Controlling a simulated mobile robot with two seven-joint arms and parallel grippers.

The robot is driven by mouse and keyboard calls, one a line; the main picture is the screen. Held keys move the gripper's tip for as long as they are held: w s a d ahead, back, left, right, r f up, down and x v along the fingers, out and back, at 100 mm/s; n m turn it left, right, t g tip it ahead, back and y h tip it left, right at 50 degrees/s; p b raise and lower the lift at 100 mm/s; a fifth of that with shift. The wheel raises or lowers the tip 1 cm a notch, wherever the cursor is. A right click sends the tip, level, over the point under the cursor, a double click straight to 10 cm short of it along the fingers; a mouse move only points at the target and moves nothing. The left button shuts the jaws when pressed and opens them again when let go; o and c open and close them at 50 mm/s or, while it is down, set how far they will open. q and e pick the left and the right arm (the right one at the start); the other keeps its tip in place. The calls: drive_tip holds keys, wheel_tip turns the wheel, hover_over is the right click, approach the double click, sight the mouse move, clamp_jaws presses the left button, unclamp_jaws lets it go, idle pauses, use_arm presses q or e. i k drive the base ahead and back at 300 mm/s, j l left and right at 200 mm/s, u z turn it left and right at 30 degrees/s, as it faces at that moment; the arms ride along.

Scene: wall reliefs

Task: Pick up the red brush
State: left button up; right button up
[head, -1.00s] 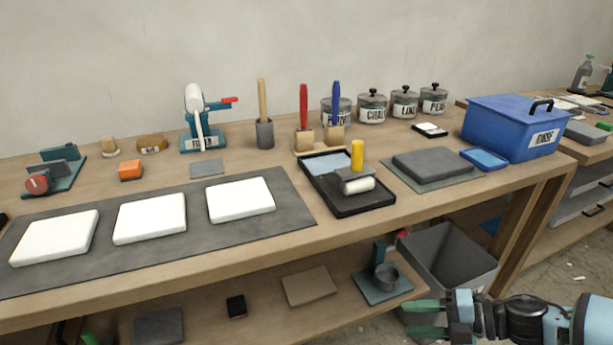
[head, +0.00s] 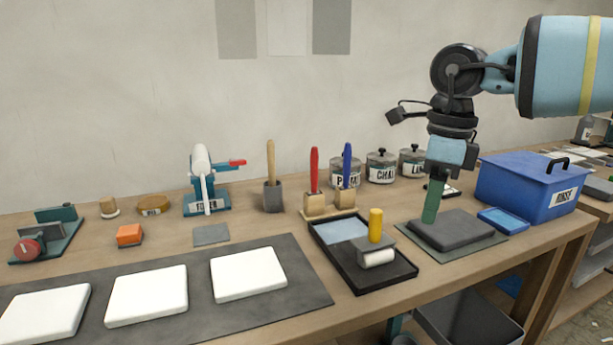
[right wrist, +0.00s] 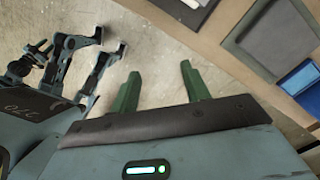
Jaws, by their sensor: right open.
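The red brush (head: 314,170) stands upright, red handle up, in a small wooden holder (head: 330,215) at the back of the bench. The blue-handled brush (head: 347,165) stands to its right in the same holder. My right gripper (head: 431,208) points down to the right of both brushes, in front of the jars and appearing over the dark grey slab. It is apart from the red brush and empty. Its two green fingers (right wrist: 161,84) are spread in the right wrist view, with floor showing between them. My left gripper does not show.
A black tray (head: 375,284) with a yellow-handled roller (head: 376,225) lies in front of the brushes. Lidded jars (head: 382,168) stand behind to the right. A wooden-handled tool in a grey cup (head: 272,195) is left of the brushes. A blue bin (head: 520,185) stands at the right.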

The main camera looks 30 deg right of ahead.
sight(314, 152)
drive_tip(key=i, duration=1.25)
